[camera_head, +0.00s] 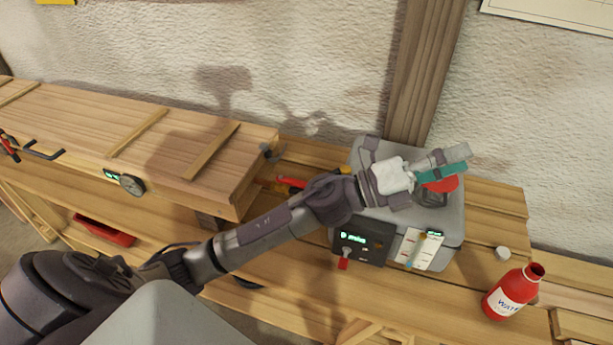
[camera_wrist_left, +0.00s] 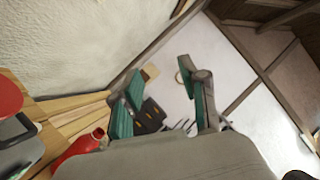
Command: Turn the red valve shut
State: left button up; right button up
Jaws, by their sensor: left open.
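The red valve (camera_head: 441,185) is a round red handle on a dark fitting on top of a grey box (camera_head: 452,222), in the head view. My left gripper (camera_head: 463,160) is over it and covers part of it. The gripper is open, with teal pads and nothing between the fingers. In the left wrist view, the valve (camera_wrist_left: 8,97) shows at the left edge, outside the fingers (camera_wrist_left: 161,68). I cannot tell whether a finger touches the valve. My right gripper is not in view.
A black panel (camera_head: 374,245) with a green display and a white chart (camera_head: 413,250) are on the box front. A red bottle (camera_head: 510,292) and a white cap (camera_head: 503,253) are at the right. A long wooden case (camera_head: 170,150) stands at the left. A post (camera_head: 424,70) rises behind.

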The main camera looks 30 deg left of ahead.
pick_arm(q)
jog(key=s+d+m+g+h, duration=0.1)
jog(key=s+d+m+g, duration=0.15)
jog(key=m+g, duration=0.45)
jog(key=m+g+y, duration=0.6)
jog(key=m+y, duration=0.5)
jog(key=y, duration=0.8)
send_over(305, 184)
notch_tip(305, 184, down, 5)
notch_tip(305, 184, down, 14)
jog(key=p, duration=0.4)
jog(key=shift+r, duration=0.15)
jog(key=shift+c, duration=0.2)
grip_shut()
